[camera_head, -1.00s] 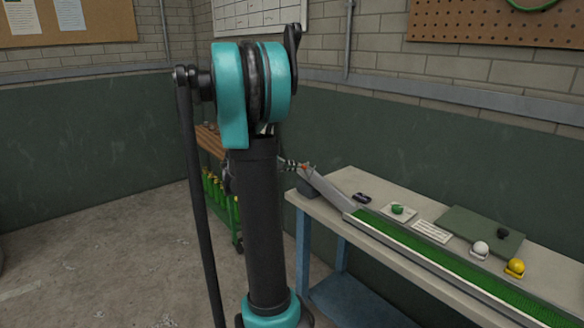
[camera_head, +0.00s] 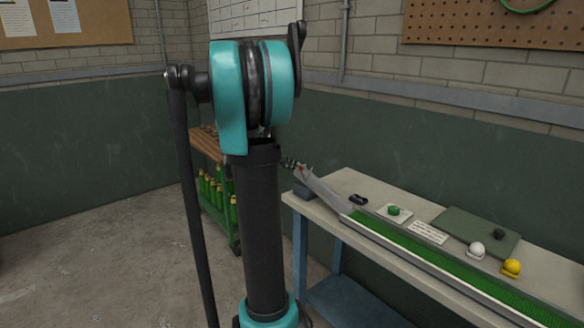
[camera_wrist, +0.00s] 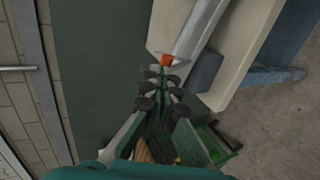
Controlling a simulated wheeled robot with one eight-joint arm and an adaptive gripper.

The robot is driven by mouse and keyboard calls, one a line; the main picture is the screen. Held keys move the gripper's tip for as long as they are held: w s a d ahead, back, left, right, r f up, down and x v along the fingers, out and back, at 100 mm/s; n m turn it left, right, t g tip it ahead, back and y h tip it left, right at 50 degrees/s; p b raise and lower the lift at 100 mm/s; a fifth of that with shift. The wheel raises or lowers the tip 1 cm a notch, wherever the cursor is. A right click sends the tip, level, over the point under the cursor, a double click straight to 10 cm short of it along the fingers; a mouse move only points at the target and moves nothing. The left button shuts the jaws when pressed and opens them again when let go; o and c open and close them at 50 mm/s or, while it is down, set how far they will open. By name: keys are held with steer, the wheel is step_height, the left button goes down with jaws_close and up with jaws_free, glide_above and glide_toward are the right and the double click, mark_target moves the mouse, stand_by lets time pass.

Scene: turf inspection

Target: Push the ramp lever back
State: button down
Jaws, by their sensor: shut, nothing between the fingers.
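The ramp (camera_head: 322,193) is a grey sloping chute at the left end of the table, leading down to the green turf strip (camera_head: 420,255). A small orange-red piece, apparently the ramp lever (camera_wrist: 167,60), sits at the chute's upper end; it is tiny in the head view (camera_head: 301,167). My gripper (camera_wrist: 163,80) is shut and empty, its fingertips just short of the orange piece in the wrist view. Whether they touch it I cannot tell. In the head view my gripper (camera_head: 289,163) is partly hidden behind my arm, just left of the ramp top.
The table (camera_head: 375,185) holds a white ball (camera_head: 477,250), a yellow ball (camera_head: 511,267), a green item on a white plate (camera_head: 394,211), a card (camera_head: 428,232) and a dark green board (camera_head: 470,228). A green cart with bottles (camera_head: 218,195) stands behind my arm.

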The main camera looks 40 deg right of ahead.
steer(key=d+y, duration=0.2)
steer(key=y, duration=0.1)
steer(key=d+r+y, duration=0.1)
steer(key=d+y, duration=0.2)
steer(key=d+r+y, duration=0.1)
steer(key=d+y, duration=0.2)
steer(key=shift+w+d+g, duration=0.25)
steer(key=shift+w+g, duration=0.05)
steer(key=shift+a, duration=0.15)
steer(key=shift+r, duration=0.2)
steer(key=shift+r, duration=0.55)
